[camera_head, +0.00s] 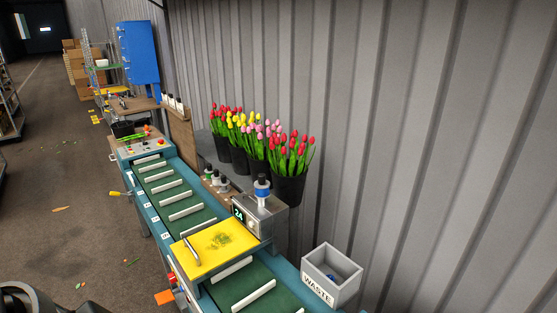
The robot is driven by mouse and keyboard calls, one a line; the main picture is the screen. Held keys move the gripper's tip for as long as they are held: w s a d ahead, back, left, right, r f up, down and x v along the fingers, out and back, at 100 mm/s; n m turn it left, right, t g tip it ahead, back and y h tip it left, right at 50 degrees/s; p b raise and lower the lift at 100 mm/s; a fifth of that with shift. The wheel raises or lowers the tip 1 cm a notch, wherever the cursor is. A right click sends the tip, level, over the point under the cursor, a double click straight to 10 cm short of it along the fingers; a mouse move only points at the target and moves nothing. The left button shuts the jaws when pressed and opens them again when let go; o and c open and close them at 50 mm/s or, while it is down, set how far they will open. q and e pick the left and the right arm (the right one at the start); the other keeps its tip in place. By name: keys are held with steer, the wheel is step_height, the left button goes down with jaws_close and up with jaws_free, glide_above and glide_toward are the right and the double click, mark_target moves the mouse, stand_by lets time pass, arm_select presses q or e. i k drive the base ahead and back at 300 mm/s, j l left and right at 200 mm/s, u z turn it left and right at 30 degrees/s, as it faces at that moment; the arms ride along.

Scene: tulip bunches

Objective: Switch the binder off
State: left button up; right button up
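The machine on the conveyor that looks like the binder has a yellow top plate (213,249) with green scraps and a metal handle on it. Behind the plate stands its steel box (262,216) with a small display (239,213) reading 24. A blue and white canister with a dark cap (262,190) stands on the box. A small red part (172,279) shows on the machine's near left side; I cannot tell whether it is a switch or its position. Neither gripper shows; a dark rounded part of my own body is at the bottom left.
The green slatted conveyor (168,186) runs away to a control panel (143,148) with a red button. A yellow-ended lever (115,194) sticks out left. Tulip buckets (289,188) line the wall. A grey waste bin (331,275) stands right. The floor left is mostly clear.

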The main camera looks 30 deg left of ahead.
mark_target(172, 280)
steer(key=u, duration=1.75)
